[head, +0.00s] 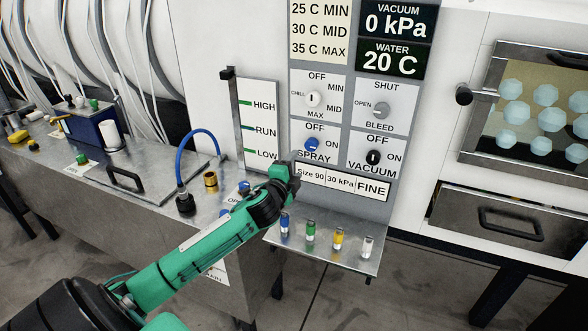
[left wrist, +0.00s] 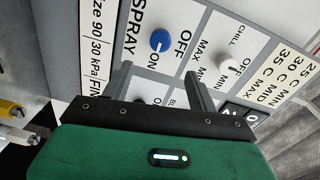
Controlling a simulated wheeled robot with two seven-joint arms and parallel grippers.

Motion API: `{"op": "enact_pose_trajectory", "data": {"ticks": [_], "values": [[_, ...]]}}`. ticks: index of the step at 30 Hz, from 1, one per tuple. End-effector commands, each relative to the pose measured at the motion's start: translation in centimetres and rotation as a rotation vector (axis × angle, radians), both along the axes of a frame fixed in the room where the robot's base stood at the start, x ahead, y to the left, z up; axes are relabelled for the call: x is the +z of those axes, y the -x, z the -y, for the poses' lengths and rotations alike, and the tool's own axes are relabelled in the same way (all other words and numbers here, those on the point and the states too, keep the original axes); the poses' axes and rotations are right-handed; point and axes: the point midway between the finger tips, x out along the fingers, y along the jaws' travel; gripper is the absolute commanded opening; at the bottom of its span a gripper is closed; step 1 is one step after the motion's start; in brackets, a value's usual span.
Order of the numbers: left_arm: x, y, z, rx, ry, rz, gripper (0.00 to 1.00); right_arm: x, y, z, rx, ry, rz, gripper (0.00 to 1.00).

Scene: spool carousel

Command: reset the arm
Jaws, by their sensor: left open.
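My left arm, green and black, reaches in from the lower left in the head view. Its left gripper (head: 290,168) is in front of the lower part of the control panel (head: 342,72), just below the blue SPRAY knob (head: 311,144). In the left wrist view the two grey fingers of the gripper (left wrist: 157,72) stand apart with nothing held between them. The blue SPRAY knob (left wrist: 160,41) shows beyond the fingers, and the white CHILL knob (left wrist: 228,62) is to its right. I cannot tell whether the fingers touch the panel. My right gripper is not in view.
A shelf (head: 359,258) with several colored vials sits below the panel. A metal bench (head: 147,187) with a blue hose (head: 194,136) lies left. The black VACUUM knob (head: 374,157) is close by.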

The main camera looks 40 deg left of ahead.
Motion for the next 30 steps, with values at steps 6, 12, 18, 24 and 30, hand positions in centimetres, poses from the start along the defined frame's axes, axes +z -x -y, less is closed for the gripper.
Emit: {"op": "enact_pose_trajectory", "data": {"ticks": [6,12,18,24,30], "values": [[0.0,0.0,0.0,0.000,0.000,0.000,0.59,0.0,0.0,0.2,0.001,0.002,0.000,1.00],[-1.1,0.6,0.6,0.005,0.032,-0.019,0.59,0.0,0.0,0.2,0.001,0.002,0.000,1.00],[-8.6,6.3,5.5,0.073,0.298,-0.175,0.59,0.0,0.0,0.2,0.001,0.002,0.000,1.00],[-16.6,17.1,12.2,0.227,0.666,-0.435,0.59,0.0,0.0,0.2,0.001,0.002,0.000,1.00],[-19.9,26.3,16.9,0.379,0.914,-0.646,0.59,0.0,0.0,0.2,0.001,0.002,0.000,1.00]]}}
